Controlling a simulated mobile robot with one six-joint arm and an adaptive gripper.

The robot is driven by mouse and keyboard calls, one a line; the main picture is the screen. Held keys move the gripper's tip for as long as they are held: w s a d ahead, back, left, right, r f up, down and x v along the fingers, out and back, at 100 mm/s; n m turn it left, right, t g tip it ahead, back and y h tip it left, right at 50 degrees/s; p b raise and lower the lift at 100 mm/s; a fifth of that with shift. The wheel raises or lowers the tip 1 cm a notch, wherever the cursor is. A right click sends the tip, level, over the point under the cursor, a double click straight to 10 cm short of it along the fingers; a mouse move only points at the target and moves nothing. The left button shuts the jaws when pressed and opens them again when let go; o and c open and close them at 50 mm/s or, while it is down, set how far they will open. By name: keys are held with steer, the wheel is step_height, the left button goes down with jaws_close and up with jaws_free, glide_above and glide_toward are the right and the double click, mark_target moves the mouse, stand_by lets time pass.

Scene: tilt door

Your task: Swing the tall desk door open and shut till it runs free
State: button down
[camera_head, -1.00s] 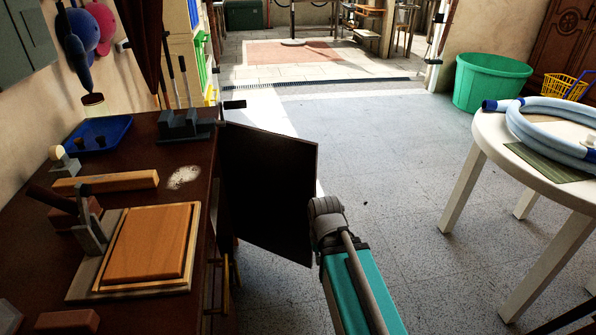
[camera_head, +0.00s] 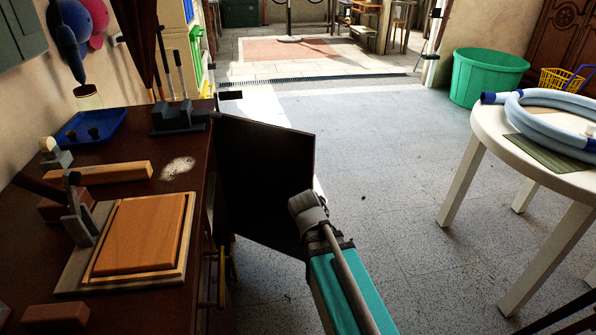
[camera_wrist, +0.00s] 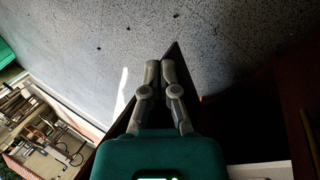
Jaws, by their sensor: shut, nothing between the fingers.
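The tall desk door (camera_head: 262,175) is a dark brown panel standing open from the right side of the brown desk (camera_head: 130,210). It angles out over the floor. My arm covers its lower right corner in the head view. My gripper (camera_wrist: 160,66) shows in the wrist view with its two grey fingers together and nothing between them. The dark door is close behind the fingers in that view; I cannot tell whether they touch it.
The desk carries a cutting board (camera_head: 140,238), a blue tray (camera_head: 94,128) and a wooden block (camera_head: 98,171). A white round table (camera_head: 487,132) with a coiled blue hose stands right, near a green tub (camera_head: 488,78). The floor between is clear.

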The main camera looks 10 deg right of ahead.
mark_target(303, 162)
steer(key=w+a+r+n+t+h+b, duration=0.3)
steer(key=w+a+r+n+t, duration=0.1)
steer(key=n, duration=0.7)
steer(key=w+a+r+n+t+h+b, duration=0.3)
steer(key=w+a+n+t, duration=0.4)
steer(key=n, duration=0.4)
step_height(303, 162, up, 2)
steer(key=w+t+b, duration=0.1)
steer(key=w, duration=0.1)
steer(key=shift+w+n, duration=0.3)
steer(key=shift+n, duration=0.1)
steer(key=shift+w, duration=0.15)
steer(key=x, duration=1.3)
steer(key=shift+w+d+r, duration=0.25)
steer(key=shift+w, duration=0.05)
